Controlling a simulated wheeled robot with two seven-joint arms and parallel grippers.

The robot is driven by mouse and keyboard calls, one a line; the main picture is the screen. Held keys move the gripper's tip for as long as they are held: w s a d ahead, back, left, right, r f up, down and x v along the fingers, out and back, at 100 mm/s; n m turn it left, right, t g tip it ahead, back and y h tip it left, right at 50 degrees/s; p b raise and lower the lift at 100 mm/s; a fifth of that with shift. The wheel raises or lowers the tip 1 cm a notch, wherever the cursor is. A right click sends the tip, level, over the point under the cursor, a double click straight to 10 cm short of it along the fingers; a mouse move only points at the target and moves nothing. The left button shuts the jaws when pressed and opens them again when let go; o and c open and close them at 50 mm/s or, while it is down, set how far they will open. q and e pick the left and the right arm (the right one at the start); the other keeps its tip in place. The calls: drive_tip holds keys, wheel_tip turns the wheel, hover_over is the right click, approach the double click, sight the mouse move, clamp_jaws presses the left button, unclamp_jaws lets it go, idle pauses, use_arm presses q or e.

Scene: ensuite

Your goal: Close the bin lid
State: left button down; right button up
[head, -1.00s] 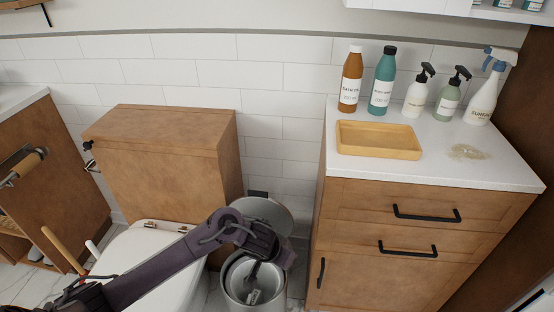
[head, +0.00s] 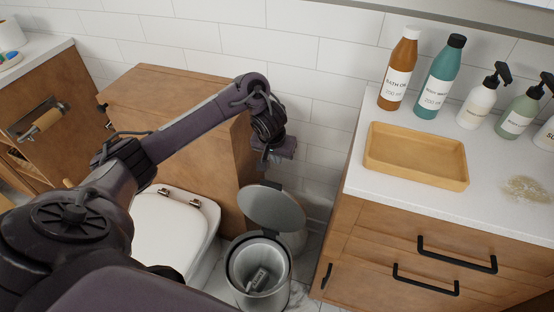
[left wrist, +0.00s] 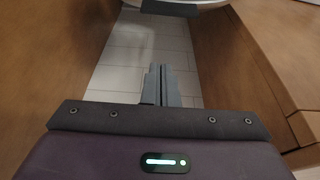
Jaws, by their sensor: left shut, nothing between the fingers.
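The round metal bin (head: 236,281) stands on the floor between the toilet and the drawer cabinet. Its grey lid (head: 275,208) is open, tilted up at the back of the bin, so the inside shows. My left gripper (head: 267,163) is shut and empty, above and behind the raised lid, pointing down, with a gap to the lid in the picture. In the left wrist view its closed fingers (left wrist: 160,84) point at floor tiles between wooden sides. A pale curved edge with a dark part shows at the top there; I cannot tell surely what it is. My right gripper is out of view.
The toilet (head: 165,228) and its wooden cistern box (head: 170,120) stand left of the bin. The drawer cabinet (head: 400,245) with black handles stands close on the right. Its top holds a tan tray (head: 415,172) and several bottles. A tiled wall is behind.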

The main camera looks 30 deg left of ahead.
use_arm(q)
drive_tip(key=f, duration=0.4)
drive_tip(key=s+f+b, duration=0.1)
drive_tip(key=f, duration=0.1)
drive_tip(key=shift+d, duration=0.1)
drive_tip(key=shift+s+d, duration=0.1)
drive_tip(key=shift+s, duration=0.35)
drive_tip(key=shift+f, duration=0.1)
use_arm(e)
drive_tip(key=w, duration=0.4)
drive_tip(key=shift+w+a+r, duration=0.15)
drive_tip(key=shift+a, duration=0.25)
use_arm(q)
drive_tip(key=shift+d, duration=0.1)
